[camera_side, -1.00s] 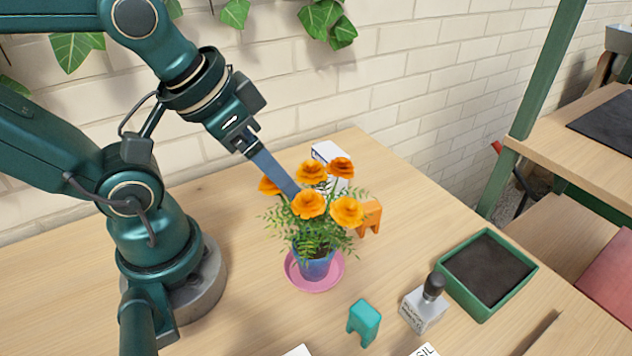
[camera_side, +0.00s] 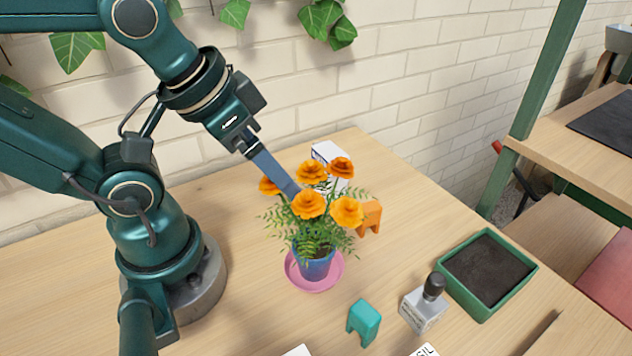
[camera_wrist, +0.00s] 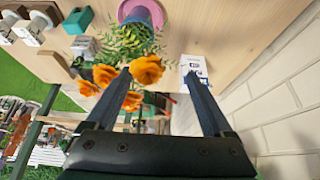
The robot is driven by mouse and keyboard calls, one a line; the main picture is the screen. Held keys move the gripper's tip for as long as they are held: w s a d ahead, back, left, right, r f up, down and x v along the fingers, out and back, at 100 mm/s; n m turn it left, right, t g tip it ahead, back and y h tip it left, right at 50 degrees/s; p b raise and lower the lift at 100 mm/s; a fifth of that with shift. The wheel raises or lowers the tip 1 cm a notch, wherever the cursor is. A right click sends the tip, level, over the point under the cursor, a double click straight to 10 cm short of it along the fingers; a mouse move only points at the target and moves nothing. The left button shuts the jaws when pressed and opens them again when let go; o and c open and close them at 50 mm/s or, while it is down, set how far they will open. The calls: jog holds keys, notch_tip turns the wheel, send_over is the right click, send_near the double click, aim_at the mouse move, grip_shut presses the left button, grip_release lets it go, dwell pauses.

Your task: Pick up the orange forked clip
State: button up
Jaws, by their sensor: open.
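The orange forked clip (camera_side: 370,217) stands on the table behind and to the right of the potted marigold in the side view, partly covered by the leaves. In the wrist view I cannot pick it out clearly from the orange flowers. My gripper (camera_wrist: 158,77) is open and empty, its two long fingers apart in the wrist view. In the side view the fingers slope down behind the flowers, and their tips are hidden there.
The marigold (camera_side: 309,205) stands in a blue pot (camera_side: 315,268) on a pink saucer (camera_side: 333,277), close to my fingers. A white box (camera_side: 326,153) is behind. A teal clip (camera_side: 365,320), a stamp (camera_side: 425,305) and a green soil tray (camera_side: 462,303) stand in front and right.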

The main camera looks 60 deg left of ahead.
jog(key=w+a+m+g+y, duration=0.2)
jog(key=w+a+m+y, duration=0.15)
jog(key=a+m, duration=0.35)
jog(key=m+t+y, duration=0.2)
jog(key=m+y, duration=0.5)
jog(key=m, duration=0.6)
send_over(371, 212)
jog(key=a, duration=0.5)
notch_tip(371, 212, down, 5)
jog(key=d+f+m, duration=0.1)
jog(key=f, duration=0.1)
jog(key=d+f+m+t, duration=0.1)
jog(key=d+f+m, duration=0.2)
jog(key=d+f, duration=0.1)
jog(key=shift+f+t+y, duration=0.3)
jog(key=shift+f+y, duration=0.05)
jog(key=shift+s+d+f+m, duration=0.1)
jog(key=shift+f+m, duration=0.2)
jog(key=shift+m, duration=0.1)
jog(key=shift+f, duration=0.1)
jog(key=shift+x, duration=2.35)
